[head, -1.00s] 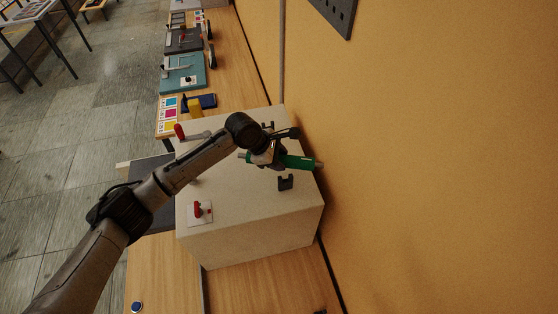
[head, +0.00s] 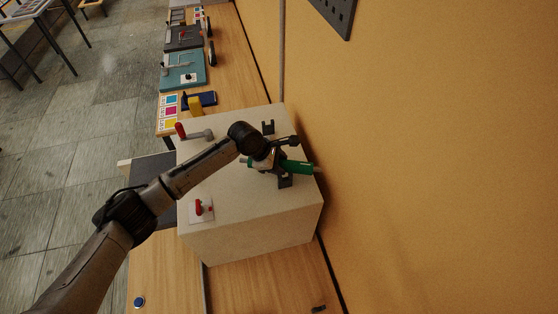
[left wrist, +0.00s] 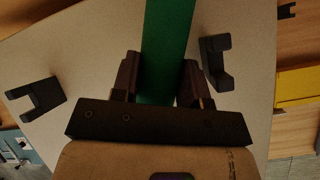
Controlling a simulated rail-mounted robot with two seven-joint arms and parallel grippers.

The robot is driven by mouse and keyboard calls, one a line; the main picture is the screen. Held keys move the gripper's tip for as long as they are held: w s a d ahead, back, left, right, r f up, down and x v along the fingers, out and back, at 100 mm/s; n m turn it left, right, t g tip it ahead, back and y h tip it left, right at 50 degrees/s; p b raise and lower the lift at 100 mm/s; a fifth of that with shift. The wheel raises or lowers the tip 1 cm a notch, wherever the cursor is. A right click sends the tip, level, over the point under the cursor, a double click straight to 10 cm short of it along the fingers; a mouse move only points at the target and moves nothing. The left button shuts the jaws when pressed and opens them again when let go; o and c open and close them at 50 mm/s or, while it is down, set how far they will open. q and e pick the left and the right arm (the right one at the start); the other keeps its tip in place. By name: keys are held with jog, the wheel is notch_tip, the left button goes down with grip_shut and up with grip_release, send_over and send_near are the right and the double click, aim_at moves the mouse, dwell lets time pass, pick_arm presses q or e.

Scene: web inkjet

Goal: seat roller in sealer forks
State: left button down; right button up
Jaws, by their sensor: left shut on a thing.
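The green roller (head: 298,167), with pale metal shaft ends, is gripped in my left gripper (head: 272,160) over the top of the cream sealer box (head: 235,178). The left wrist view shows the roller (left wrist: 166,45) between both fingers (left wrist: 160,82). Two dark U-shaped forks stand on the box: the far fork (head: 268,128) and the near fork (head: 285,182), which the roller and gripper partly cover. In the left wrist view, one fork (left wrist: 36,100) is left and one (left wrist: 216,62) right of the roller. The roller lies crosswise to the line between them, in neither fork. My right gripper is out of view.
A red-handled lever (head: 194,132) and a red knob on a white plate (head: 202,208) rise from the box top. A yellow wall (head: 430,170) runs close along the right. Colour cards (head: 168,112) and other machines stand farther along the bench.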

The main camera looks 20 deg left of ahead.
pick_arm(q)
jog(key=c, duration=0.9)
grip_release()
jog(key=shift+r+b, duration=0.2)
jog(key=shift+b, duration=0.2)
jog(key=b+v, duration=0.3)
jog(key=v, duration=0.9)
jog(key=shift+r, duration=0.35)
